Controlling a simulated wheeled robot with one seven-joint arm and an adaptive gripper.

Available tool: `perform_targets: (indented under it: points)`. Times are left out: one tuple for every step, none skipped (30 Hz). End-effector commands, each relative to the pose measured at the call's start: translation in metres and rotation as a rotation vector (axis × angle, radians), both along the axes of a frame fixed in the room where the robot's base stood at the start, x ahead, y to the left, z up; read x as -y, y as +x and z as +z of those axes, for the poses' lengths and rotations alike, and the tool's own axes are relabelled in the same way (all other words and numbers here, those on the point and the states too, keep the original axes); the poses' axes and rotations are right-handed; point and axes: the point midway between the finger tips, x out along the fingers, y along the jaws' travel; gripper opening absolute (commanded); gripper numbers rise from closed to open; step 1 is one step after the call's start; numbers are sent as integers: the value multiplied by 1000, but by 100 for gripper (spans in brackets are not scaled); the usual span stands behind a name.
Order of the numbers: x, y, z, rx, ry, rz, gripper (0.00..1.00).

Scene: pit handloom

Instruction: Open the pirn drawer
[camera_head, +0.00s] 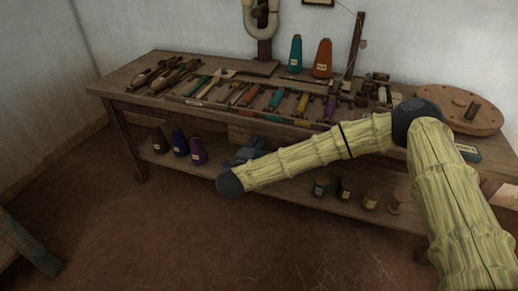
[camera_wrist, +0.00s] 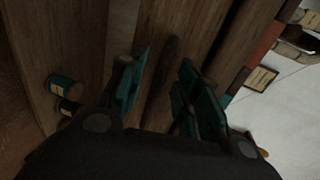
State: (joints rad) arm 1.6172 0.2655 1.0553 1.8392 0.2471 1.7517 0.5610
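The pirn drawer front (camera_head: 241,134) seems to be the wooden panel under the bench's front edge, largely hidden by my arm; I cannot tell whether it stands out at all. In the wrist view, wooden boards fill the middle, with a dark, rounded bar (camera_wrist: 162,72) that looks like the drawer's handle. My gripper (camera_wrist: 165,90) is open, its teal-padded fingers apart on either side of the bar. Whether they touch it I cannot tell. In the head view my gripper (camera_head: 249,149) is a small blue-grey shape below the bench top, partly hidden behind my forearm.
The bench top (camera_head: 130,76) carries a long tray of coloured pirns, shuttles (camera_head: 165,76), a teal cone (camera_head: 295,54), an orange cone (camera_head: 322,58) and a round wooden disc (camera_head: 460,110). The lower shelf (camera_head: 290,192) holds purple cones (camera_head: 198,150) and small spools (camera_head: 344,189). The floor in front is clear.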

Motion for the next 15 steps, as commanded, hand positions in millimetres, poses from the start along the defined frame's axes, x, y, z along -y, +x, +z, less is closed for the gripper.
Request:
perform_targets:
  points:
    - [2,5,-2,1,-1,-2,33]
    - [3,7,-2,1,-1,-2,33]
    - [4,9,-3,1,-1,-2,33]
    - [4,11,-3,0,0,-2,33]
    - [4,12,-3,0,0,-1,33]
    - [5,13,-3,0,0,-1,33]
    - [5,14,-3,0,0,-1,33]
    - [5,14,-3,0,0,0,33]
    - [5,14,-3,0,0,0,33]
    - [5,15,-3,0,0,0,33]
    - [5,15,-3,0,0,0,33]
    - [5,14,-3,0,0,0,33]
    - [5,14,-3,0,0,0,33]
    - [5,14,-3,0,0,0,33]
    - [5,14,-3,0,0,0,33]
